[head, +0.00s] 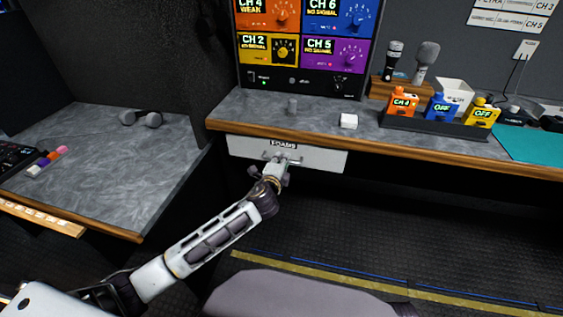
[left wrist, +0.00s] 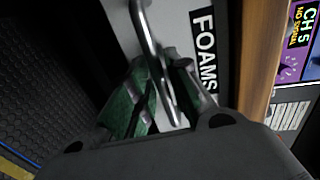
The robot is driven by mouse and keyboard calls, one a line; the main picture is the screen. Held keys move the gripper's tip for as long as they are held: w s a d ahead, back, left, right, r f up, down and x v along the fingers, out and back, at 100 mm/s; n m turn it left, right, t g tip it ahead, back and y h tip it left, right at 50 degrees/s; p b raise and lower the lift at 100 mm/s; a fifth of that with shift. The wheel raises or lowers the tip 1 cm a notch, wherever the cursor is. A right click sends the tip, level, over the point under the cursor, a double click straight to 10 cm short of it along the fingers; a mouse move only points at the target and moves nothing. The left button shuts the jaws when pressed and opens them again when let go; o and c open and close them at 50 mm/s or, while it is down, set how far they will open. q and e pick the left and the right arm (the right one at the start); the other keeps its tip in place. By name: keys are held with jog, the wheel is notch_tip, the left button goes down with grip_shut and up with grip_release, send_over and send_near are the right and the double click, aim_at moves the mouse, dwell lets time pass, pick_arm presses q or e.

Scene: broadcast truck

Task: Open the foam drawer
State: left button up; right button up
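The foam drawer (head: 325,160) has a white front labelled FOAMS, just under the wooden edge of the back counter. It looks shut, with no gap seen. Its metal bar handle (left wrist: 148,35) crosses the left wrist view beside the label. In the head view my left gripper (head: 272,169) is at the drawer front and hides part of the handle. In the left wrist view the fingers of my left gripper (left wrist: 164,75) stand apart, on either side of the handle bar. Firm contact with the bar is not visible. My right gripper is not in view.
A side desk (head: 100,170) stands at left. A grey rounded seat-like shape (head: 290,295) is in the foreground.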

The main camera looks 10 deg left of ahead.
pick_arm(q)
jog(key=shift+w, duration=0.15)
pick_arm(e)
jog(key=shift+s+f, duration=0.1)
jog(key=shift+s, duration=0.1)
pick_arm(q)
jog(key=shift+c, duration=0.3)
jog(key=shift+c, duration=1.2)
grip_shut()
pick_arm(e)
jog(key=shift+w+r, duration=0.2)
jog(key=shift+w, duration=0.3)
pick_arm(q)
jog(key=shift+f, duration=0.1)
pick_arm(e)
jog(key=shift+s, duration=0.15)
